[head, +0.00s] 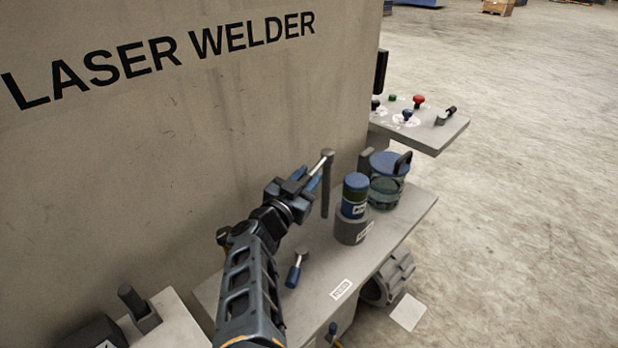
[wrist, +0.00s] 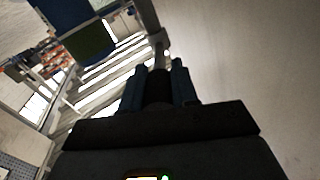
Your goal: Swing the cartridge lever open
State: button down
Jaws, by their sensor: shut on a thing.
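The lever that my gripper (head: 304,180) is shut on shows as a short silver shaft (head: 318,164) beside a dark upright bar (head: 325,192). In the wrist view a dark grip (wrist: 158,88) sits between my two fingers, with a greyish shaft (wrist: 159,56) beyond it. The fingers hide part of the lever.
A grey shelf (head: 318,292) carries a small blue-based lever (head: 296,269) and a blue-lidded jar (head: 388,180). The wall marked LASER WELDER (head: 190,120) rises close behind my arm. A button panel (head: 425,128) juts out at the upper right. Open floor lies right.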

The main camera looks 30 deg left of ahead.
jog(key=c, duration=0.9)
grip_release()
jog(key=shift+w, duration=0.1)
jog(key=shift+o, duration=0.2)
jog(key=shift+s+p, duration=0.45)
jog(key=shift+s, duration=0.1)
jog(key=s+p, duration=0.1)
jog(key=s, duration=0.5)
jog(key=shift+s, duration=0.35)
jog(key=shift+c, duration=0.4)
